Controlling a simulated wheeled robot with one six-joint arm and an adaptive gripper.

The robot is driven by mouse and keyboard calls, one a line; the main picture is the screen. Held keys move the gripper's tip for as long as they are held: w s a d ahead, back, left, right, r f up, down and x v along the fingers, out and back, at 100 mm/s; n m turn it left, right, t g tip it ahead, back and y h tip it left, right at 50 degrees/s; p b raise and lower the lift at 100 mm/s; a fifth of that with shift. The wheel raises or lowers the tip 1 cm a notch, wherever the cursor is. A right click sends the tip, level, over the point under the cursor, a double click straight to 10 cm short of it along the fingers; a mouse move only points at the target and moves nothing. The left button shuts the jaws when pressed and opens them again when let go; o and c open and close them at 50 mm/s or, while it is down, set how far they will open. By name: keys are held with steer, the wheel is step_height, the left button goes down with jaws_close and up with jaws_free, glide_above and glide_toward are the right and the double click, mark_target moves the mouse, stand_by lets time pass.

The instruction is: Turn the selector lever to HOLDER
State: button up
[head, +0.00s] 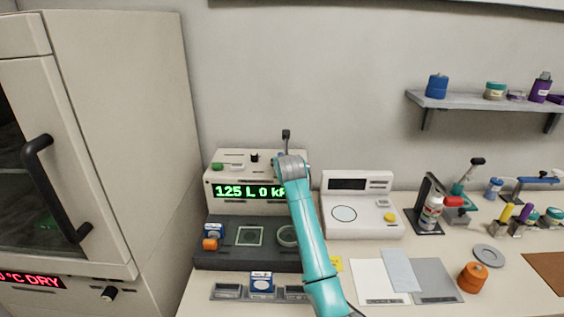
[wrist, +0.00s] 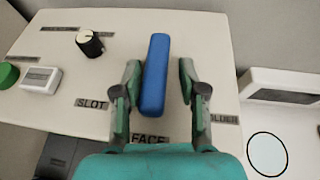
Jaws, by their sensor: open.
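The selector lever (wrist: 155,75) is a long blue bar on the cream top of the machine in the wrist view. Its near end points toward the FACE label (wrist: 148,139). The SLOT label (wrist: 92,104) is left of it, and a partly hidden label ending in "LDER" (wrist: 224,120) is to the right. My gripper (wrist: 159,70) is open, with one finger on each side of the lever. The left finger is close to the bar and a gap shows on the right; contact is unclear.
A black knob (wrist: 90,43), a white box-like button (wrist: 41,80) and a green button (wrist: 8,75) are left of the lever. The machine's green display (head: 245,191) reads 125 L 0 kP, partly covered by my arm. A white instrument (head: 362,205) stands to the right.

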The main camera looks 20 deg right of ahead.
stand_by(0.3)
steer(key=v, duration=1.2)
